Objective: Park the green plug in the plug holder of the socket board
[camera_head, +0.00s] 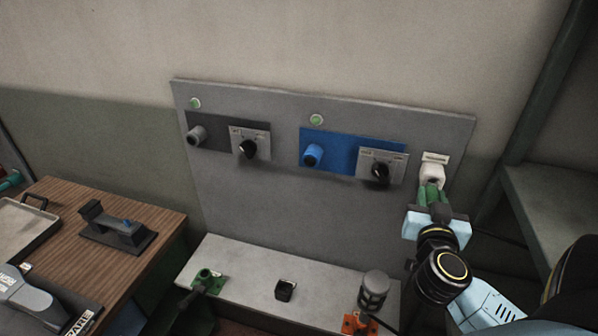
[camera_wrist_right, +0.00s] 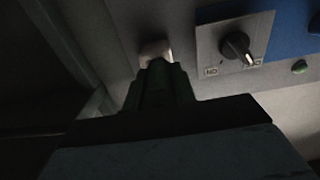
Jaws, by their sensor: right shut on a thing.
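The green plug (camera_head: 431,193) is at the right end of the grey socket board (camera_head: 240,190). My right gripper (camera_head: 437,220) is shut on it from below and in front. The plug's far end meets the white plug holder (camera_head: 432,172); I cannot tell how deep it sits. In the right wrist view the green plug (camera_wrist_right: 160,86) is dark and points at the pale holder (camera_wrist_right: 154,52), covering part of it. My left gripper is not in view.
The board carries a grey socket (camera_head: 197,135), a blue socket (camera_head: 313,155) and two black rotary switches. On the ledge (camera_head: 240,262) stand another green piece (camera_head: 207,279), a caged lamp (camera_head: 374,286) and an orange piece (camera_head: 357,323). A wooden table (camera_head: 60,250) is at left.

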